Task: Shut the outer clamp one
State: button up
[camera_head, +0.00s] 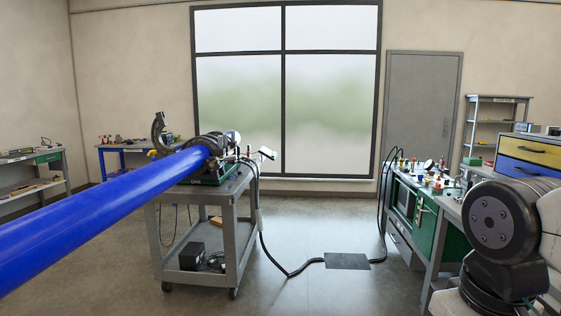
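A grey cart (245,232) stands left of centre with a green-based pipe fusion machine (212,178) on top. A long blue pipe (100,206) runs from the lower left foreground into the machine. A dark curved clamp half (158,131) stands raised at the machine's left, behind the pipe, so this clamp looks open. Another dark clamp (211,142) lies around or over the pipe's far end. I cannot tell from markings which clamp is numbered one. The pipe hides the clamps' lower parts. My gripper is out of view; only links of my arm show at the lower right.
A black cable runs from the cart over the floor, past a dark floor plate (347,261), to a green-fronted workbench (424,212) on the right. A box (192,256) sits on the cart's lower shelf. The floor between cart and workbench is mostly clear.

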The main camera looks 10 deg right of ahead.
aim_at(160, 122)
jog(key=z, duration=0.55)
jog(key=i, duration=5.05)
jog(key=u, duration=3.9)
